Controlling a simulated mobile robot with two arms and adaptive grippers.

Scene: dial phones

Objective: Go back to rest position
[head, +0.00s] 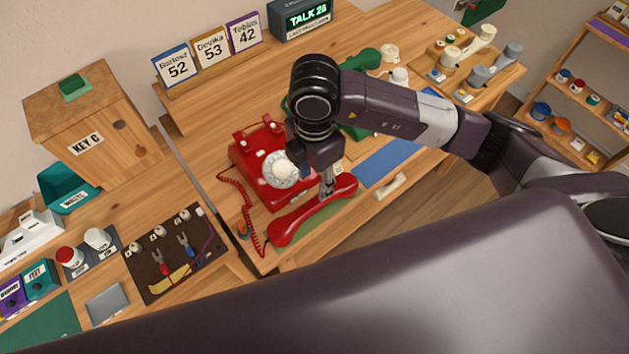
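My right gripper (327,184) points down over the middle of the red handset (300,215), in front of the red dial phone (258,158). Its fingertips overlap the handset in the picture; I cannot tell whether they touch or grip it. The handset lies along a green mat (325,212) near the table's front edge, off the phone's cradle. A coiled red cord (240,210) hangs at its left. My wrist hides part of the phone's right side and a green phone behind. My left gripper is not in view.
Number cards (211,53) and a "TALK 26" display (306,17) stand at the back. A wooden "KEY C" box (95,125) and a tool board (172,255) are at left. A wooden shelf (575,90) is at far right.

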